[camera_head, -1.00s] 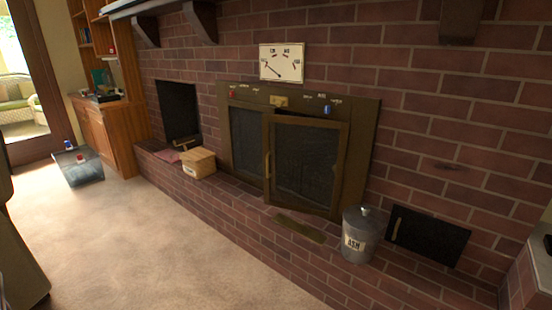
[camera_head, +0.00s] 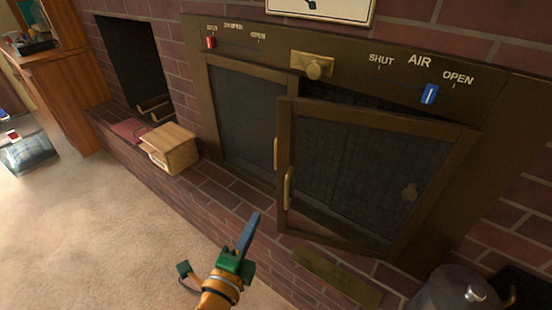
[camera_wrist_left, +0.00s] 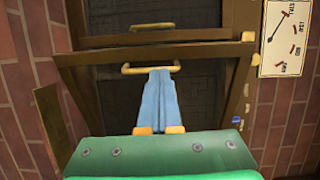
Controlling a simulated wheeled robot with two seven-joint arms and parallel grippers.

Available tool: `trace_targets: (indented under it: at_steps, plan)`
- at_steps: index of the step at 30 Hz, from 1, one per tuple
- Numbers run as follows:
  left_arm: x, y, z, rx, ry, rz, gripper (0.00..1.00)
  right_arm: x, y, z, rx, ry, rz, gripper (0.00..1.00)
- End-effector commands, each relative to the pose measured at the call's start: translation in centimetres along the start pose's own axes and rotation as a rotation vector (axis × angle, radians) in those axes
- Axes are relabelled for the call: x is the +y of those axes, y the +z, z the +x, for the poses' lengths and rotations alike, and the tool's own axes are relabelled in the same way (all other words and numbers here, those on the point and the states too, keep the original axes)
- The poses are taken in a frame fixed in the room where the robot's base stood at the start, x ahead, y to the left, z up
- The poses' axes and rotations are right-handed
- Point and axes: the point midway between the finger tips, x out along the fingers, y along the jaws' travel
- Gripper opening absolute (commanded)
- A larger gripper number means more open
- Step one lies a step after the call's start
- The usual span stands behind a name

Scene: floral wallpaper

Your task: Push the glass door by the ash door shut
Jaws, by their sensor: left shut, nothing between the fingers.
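The glass door by the ash door (camera_head: 355,165), the right one of the pair, stands ajar, its left edge swung out from the brown metal surround. Its brass handle (camera_head: 288,188) is near that free edge. My left gripper (camera_head: 256,216) is shut and empty, its blue fingers pointing up toward the door, below and left of the handle in the head view. In the left wrist view the fingertips (camera_wrist_left: 160,72) overlap the door's handle (camera_wrist_left: 140,69); contact cannot be told. The dark ash door (camera_head: 528,285) shows partly at the lower right. My right gripper is not in view.
The left glass door (camera_head: 245,120) looks closed. A metal can (camera_head: 450,290) stands on the brick hearth at the lower right, near the door's hinge side. A flat brass-coloured plate (camera_head: 335,277) lies below the door. A wooden box (camera_head: 172,150) sits to the left.

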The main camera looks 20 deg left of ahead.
Motion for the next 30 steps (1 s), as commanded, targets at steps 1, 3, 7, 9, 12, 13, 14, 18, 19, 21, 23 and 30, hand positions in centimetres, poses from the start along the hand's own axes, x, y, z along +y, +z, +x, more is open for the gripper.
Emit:
trace_targets:
  at_steps: [1,3,7,9,12,13,14,18,19,21,23,30]
  plan:
    - [-0.5,0.1,0.0,-0.002,-0.014,0.013,0.00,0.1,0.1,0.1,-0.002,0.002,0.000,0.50]
    - [-0.9,0.1,0.3,-0.003,-0.024,0.024,0.00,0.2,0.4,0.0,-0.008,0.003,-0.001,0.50]
    - [-1.1,0.1,2.3,-0.002,-0.027,0.024,0.00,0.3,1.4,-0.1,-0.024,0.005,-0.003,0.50]
    - [-1.0,0.1,3.8,-0.002,-0.026,0.022,0.00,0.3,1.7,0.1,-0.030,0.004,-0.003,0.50]
    - [-1.0,0.1,6.1,-0.003,-0.025,0.022,0.00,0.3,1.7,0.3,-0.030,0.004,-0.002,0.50]
    - [-0.9,0.1,6.7,-0.002,-0.025,0.022,0.00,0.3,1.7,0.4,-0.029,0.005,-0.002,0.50]
    - [-1.0,0.1,7.4,-0.003,-0.025,0.022,0.00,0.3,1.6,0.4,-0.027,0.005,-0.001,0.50]
    - [-1.0,0.1,10.3,-0.003,-0.024,0.021,0.00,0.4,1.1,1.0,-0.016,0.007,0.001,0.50]
    - [-0.9,0.1,10.9,-0.003,-0.024,0.020,0.00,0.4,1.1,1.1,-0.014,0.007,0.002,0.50]
    - [-1.0,0.1,12.0,-0.003,-0.023,0.020,0.00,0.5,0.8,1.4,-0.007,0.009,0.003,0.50]
    - [-1.0,0.1,12.8,-0.003,-0.023,0.019,0.00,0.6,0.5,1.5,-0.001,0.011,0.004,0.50]
    - [-1.1,0.1,14.0,-0.002,-0.021,0.019,0.00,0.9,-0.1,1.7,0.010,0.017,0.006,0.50]
